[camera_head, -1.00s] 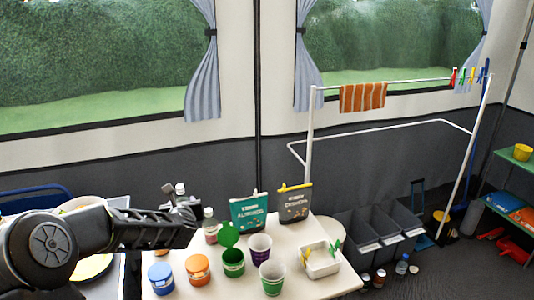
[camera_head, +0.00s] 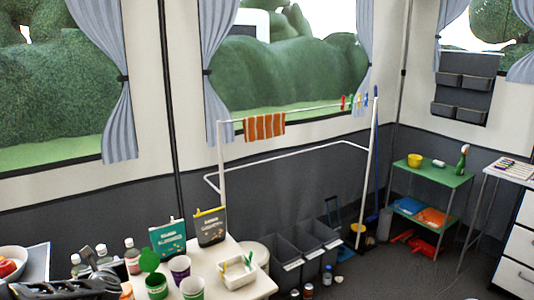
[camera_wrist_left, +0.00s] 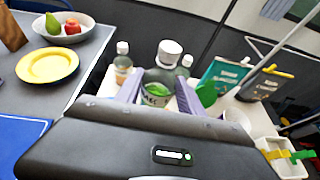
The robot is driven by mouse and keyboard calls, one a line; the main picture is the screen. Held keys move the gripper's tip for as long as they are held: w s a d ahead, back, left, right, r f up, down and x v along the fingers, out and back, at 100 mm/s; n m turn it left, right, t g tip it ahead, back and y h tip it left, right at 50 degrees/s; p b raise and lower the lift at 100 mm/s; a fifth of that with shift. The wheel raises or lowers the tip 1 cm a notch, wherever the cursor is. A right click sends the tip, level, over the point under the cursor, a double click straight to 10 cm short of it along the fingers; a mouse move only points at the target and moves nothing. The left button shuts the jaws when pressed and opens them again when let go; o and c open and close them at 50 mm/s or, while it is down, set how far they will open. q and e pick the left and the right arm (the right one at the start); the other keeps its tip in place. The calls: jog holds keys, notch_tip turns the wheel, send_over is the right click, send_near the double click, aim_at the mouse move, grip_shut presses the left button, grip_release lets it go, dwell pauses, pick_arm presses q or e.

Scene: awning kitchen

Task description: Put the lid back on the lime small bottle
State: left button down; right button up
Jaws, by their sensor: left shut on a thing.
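My left gripper (camera_wrist_left: 158,96) is shut around the body of a small clear bottle with a green and white label, the lime small bottle (camera_wrist_left: 157,89). The bottle stands upright between the fingers. A white lid (camera_wrist_left: 170,48) shows at its top in the left wrist view; whether it is seated tightly I cannot tell. In the head view my left gripper (camera_head: 90,258) is at the bottom left, among small bottles and partly cut off by the frame. My right gripper is not in view.
Other white-capped bottles (camera_wrist_left: 123,62) stand close behind. The white table (camera_head: 240,285) also holds a green cup (camera_head: 156,287), purple cup (camera_head: 180,268), teal pouch (camera_head: 168,240), dark pouch (camera_head: 210,226) and white tray (camera_head: 237,273). A yellow plate (camera_wrist_left: 48,66) lies on the left counter.

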pick_arm(q)
jog(key=s+d+r+m+t+h, duration=0.1)
jog(key=s+d+m+h, duration=0.2)
jog(key=d, duration=1.1)
jog(key=s+d+r+m+t+h, duration=0.1)
jog(key=s+d+m+h, duration=0.2)
jog(key=d, duration=1.1)
jog(key=s+h, duration=0.1)
jog(key=s, duration=0.2)
jog(key=shift+s+d+m, duration=0.15)
jog(key=shift+d+m, duration=0.2)
jog(key=shift+m, duration=0.05)
jog(key=shift+h, duration=0.3)
jog(key=s+d+f+m+g+h, duration=0.1)
jog(key=s+d+f+m+h, duration=0.1)
jog(key=d+f+m+h, duration=0.2)
jog(key=s+d+f+m+g+h, duration=0.1)
jog(key=d+f+m+h, duration=0.3)
jog(key=d+f, duration=0.4)
jog(key=s+d, duration=0.1)
jog(key=d, duration=0.2)
jog(key=shift+s+d+f+g+h, duration=0.2)
jog(key=shift+s+f+g+h, duration=0.1)
jog(key=shift+g, duration=0.1)
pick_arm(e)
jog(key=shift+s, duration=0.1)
